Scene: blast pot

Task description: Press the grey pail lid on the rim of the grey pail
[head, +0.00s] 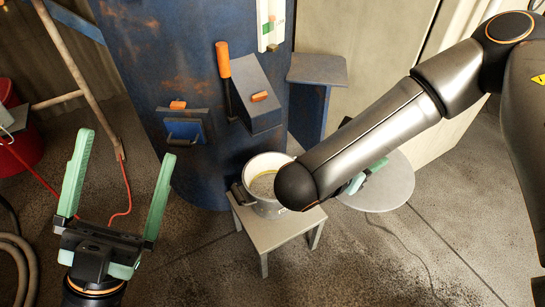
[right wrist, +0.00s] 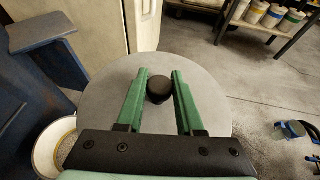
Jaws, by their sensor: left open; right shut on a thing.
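The grey pail (head: 262,204) stands upright and uncovered on a small grey stool, with pale grainy contents inside; my right forearm hides part of its right side. Its rim also shows at the lower left of the right wrist view (right wrist: 40,150). The grey pail lid (head: 392,192) is a flat round disc, held to the right of the pail and apart from it. My right gripper (right wrist: 159,82) is shut on the lid's black knob; in the head view the arm mostly hides it. My left gripper (head: 125,147) is open and empty, left of the pail.
The blue blast pot (head: 190,80) stands close behind the pail, with an orange-handled lever (head: 223,60) and a protruding blue shelf (head: 317,68). The stool (head: 275,229) has little bare top. A shelf with several tubs (right wrist: 270,18) stands far right. A red hose (head: 127,190) lies left.

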